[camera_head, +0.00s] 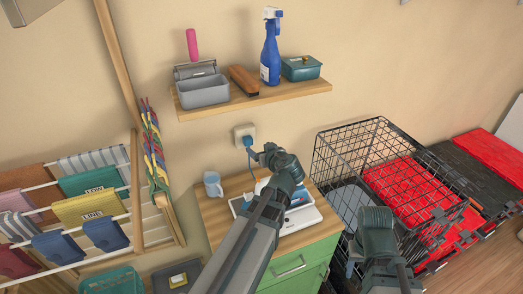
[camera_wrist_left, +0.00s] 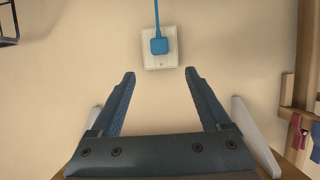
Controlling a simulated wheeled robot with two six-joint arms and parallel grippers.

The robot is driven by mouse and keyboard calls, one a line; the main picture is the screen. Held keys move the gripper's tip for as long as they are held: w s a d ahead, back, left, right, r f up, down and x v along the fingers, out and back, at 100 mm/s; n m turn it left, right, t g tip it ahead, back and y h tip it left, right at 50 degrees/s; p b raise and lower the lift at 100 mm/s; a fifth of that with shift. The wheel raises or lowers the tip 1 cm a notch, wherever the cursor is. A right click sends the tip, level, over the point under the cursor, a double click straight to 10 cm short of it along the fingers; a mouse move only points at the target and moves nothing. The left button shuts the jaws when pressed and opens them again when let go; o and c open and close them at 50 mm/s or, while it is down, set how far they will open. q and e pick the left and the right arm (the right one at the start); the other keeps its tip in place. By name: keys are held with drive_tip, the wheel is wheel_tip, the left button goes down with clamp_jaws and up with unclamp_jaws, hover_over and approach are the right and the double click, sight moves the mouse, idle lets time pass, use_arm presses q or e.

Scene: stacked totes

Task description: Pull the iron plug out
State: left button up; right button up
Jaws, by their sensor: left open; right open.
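The blue iron plug (camera_wrist_left: 159,46) sits in the white wall socket (camera_wrist_left: 150,62), with its blue cord running off the top of the left wrist view. In the head view the plug (camera_head: 248,141) is in the socket (camera_head: 239,132), above the green cabinet. My left gripper (camera_wrist_left: 160,75) is open and empty, its two fingers pointing at the wall on either side of the socket's lower edge, apart from the plug. The iron (camera_head: 262,186) stands on a white tray on the cabinet, mostly hidden by my left arm. My right gripper (camera_head: 371,218) is at the lower right; its fingers are hardly visible.
A wooden shelf (camera_head: 255,99) with a spray bottle (camera_head: 270,48) and boxes is above the socket. A mug (camera_head: 213,184) stands on the green cabinet (camera_head: 300,262). A drying rack (camera_head: 90,215) is at left; a black wire crate (camera_head: 375,150) is at right.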

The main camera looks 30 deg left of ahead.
sight(249, 141)
use_arm(q)
drive_tip(key=b+x, duration=0.3)
drive_tip(key=x, duration=0.7)
drive_tip(key=shift+w+a+f+b, duration=0.1)
drive_tip(key=shift+w+f+b, duration=0.2)
drive_tip(key=shift+b, duration=0.1)
drive_tip(key=shift+x, duration=0.85)
drive_tip(key=shift+a+r, duration=0.1)
clamp_jaws()
drive_tip(key=shift+s, duration=0.15)
drive_tip(key=shift+s+d, duration=0.55)
drive_tip(key=shift+d, duration=0.15)
drive_tip(key=shift+s+d, duration=0.5)
drive_tip(key=shift+d, duration=0.2)
drive_tip(key=s+d, duration=0.2)
drive_tip(key=d, duration=0.1)
drive_tip(key=shift+s, duration=0.3)
